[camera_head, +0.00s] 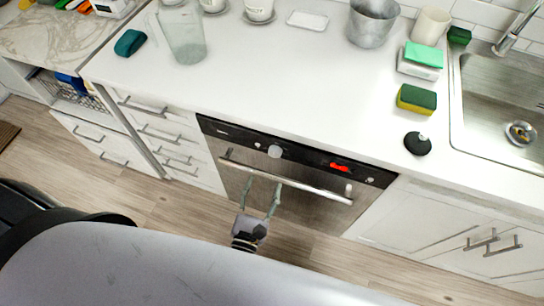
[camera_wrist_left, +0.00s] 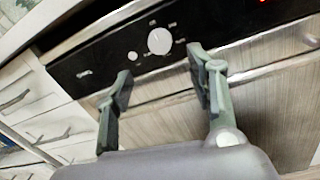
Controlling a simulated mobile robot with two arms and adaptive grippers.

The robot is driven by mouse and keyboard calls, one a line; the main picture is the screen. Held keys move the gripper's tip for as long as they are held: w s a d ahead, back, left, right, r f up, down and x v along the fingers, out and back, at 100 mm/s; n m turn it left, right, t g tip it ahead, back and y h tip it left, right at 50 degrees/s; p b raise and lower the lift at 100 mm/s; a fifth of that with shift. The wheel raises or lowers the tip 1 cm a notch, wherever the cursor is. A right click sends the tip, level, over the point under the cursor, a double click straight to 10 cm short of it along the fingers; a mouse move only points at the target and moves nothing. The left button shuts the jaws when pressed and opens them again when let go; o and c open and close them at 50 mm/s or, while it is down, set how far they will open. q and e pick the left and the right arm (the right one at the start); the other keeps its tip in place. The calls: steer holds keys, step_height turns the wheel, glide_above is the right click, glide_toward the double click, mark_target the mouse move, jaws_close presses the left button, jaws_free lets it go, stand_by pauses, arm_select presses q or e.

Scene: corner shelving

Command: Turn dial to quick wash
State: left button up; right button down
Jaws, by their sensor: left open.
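The dial (camera_head: 275,151) is a round, light knob on the black control panel (camera_head: 309,158) of the built-in appliance under the counter. In the left wrist view the dial (camera_wrist_left: 160,41) sits above and between my fingertips, with small markings around it too small to read. My left gripper (camera_head: 262,184) is open and empty, below the dial and close to the handle bar. In the left wrist view its two fingers (camera_wrist_left: 160,75) are spread apart, short of the dial. My right gripper is not in view.
A metal handle bar (camera_head: 285,182) runs across the appliance front just below the panel. A small knob (camera_head: 348,190) and a red display (camera_head: 339,167) are to the right. Drawers (camera_head: 165,125) flank it on the left. The white countertop (camera_head: 290,85) lies above.

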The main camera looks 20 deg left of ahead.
mark_target(274, 155)
arm_select(q)
steer(key=w+p, duration=0.1)
steer(key=w, duration=0.8)
steer(key=shift+w+a+p, duration=0.1)
steer(key=shift+p, duration=0.2)
steer(key=shift+c, duration=0.2)
steer(key=c, duration=1.1)
